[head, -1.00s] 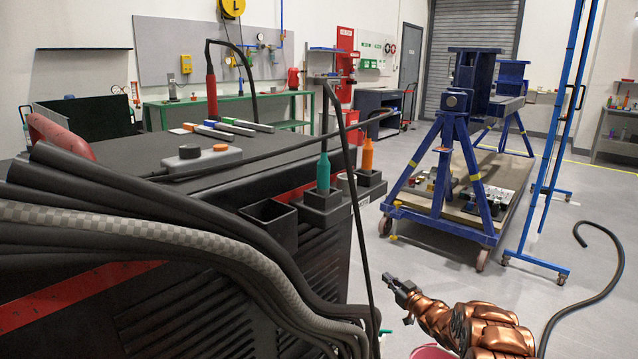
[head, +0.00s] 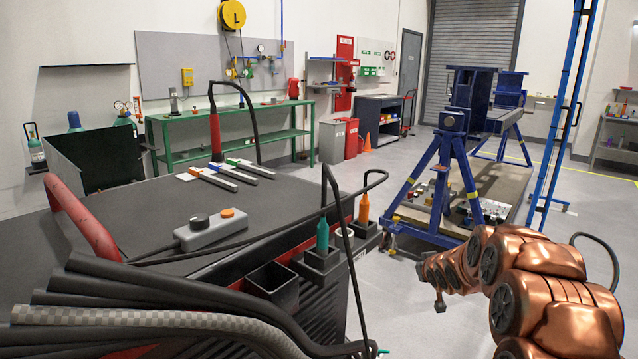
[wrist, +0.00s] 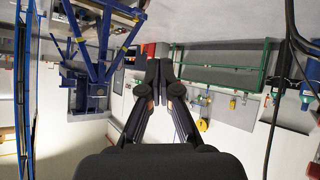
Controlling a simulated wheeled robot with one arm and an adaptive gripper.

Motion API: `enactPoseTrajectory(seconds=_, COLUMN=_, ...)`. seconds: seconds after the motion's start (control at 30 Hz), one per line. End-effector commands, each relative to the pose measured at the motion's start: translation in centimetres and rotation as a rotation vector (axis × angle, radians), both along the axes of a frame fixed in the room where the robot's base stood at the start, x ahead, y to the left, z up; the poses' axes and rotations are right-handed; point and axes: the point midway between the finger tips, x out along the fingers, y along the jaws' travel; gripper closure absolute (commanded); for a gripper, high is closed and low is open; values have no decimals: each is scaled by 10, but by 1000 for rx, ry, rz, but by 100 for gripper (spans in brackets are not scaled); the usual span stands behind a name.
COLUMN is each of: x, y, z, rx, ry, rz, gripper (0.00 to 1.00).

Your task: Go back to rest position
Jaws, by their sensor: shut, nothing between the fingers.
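My gripper (wrist: 160,74) shows in the wrist view with its two dark fingers together and nothing between them. In the head view my copper-coloured arm reaches in from the lower right, and a small dark part of my gripper (head: 440,303) hangs at its end. It is over open floor, right of the dark workstation and apart from it. The blue rotary jig (head: 448,165) stands behind my arm. It also shows at the left of the wrist view (wrist: 95,70), which looks turned upside down.
A blue upright frame (head: 560,110) is at right. Pale floor (head: 395,310) is clear.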

Motion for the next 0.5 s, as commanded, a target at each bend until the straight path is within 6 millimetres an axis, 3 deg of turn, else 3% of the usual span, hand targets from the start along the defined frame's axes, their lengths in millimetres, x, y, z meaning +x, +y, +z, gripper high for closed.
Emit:
enactPoseTrajectory(seconds=0.03, x=-13, y=1, z=21, rx=-4, ry=24, rz=-15, gripper=100)
enactPoseTrajectory(seconds=0.27, x=-81, y=1, z=64, rx=-17, ry=173, rz=-89, gripper=100)
enactPoseTrajectory(seconds=0.5, x=-164, y=7, z=101, rx=-14, ry=339, rz=-149, gripper=100)
